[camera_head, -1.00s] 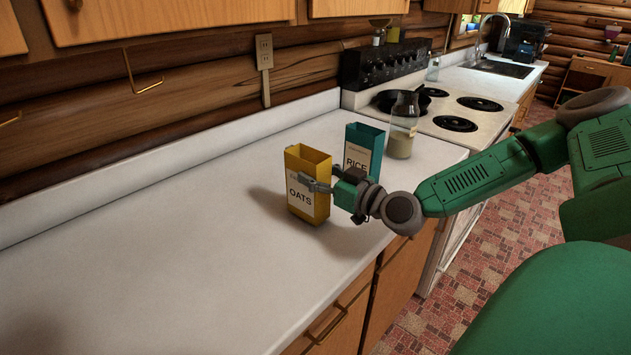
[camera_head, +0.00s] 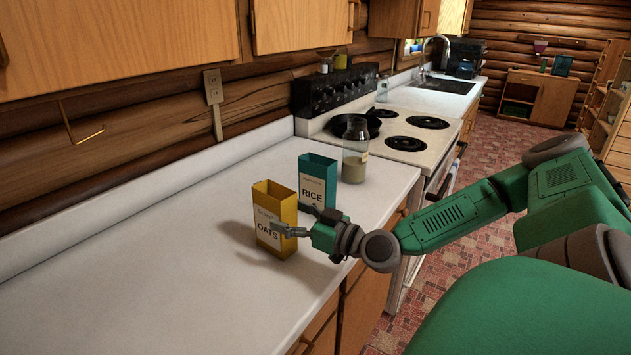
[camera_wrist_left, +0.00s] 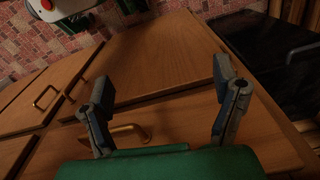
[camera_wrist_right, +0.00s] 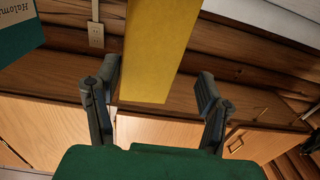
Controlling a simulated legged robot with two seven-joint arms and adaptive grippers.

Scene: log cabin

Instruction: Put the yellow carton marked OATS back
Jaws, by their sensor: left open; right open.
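The yellow carton marked OATS (camera_head: 267,215) stands upright, open-topped, on the white counter in the head view. My right gripper (camera_head: 293,222) is at its right side, one finger across the front near the label. In the right wrist view the yellow carton (camera_wrist_right: 157,55) shows between the spread fingers of the right gripper (camera_wrist_right: 155,80), with a gap on each side. My left gripper (camera_wrist_left: 162,80) is open and empty in the left wrist view, facing wooden cabinet fronts; it is outside the head view.
A teal carton marked RICE (camera_head: 317,182) stands just behind and right of the OATS carton. A glass jar (camera_head: 355,152) stands beyond it, near the stove (camera_head: 400,128) with a black pan (camera_head: 358,122). The counter (camera_head: 130,275) is bare to the left.

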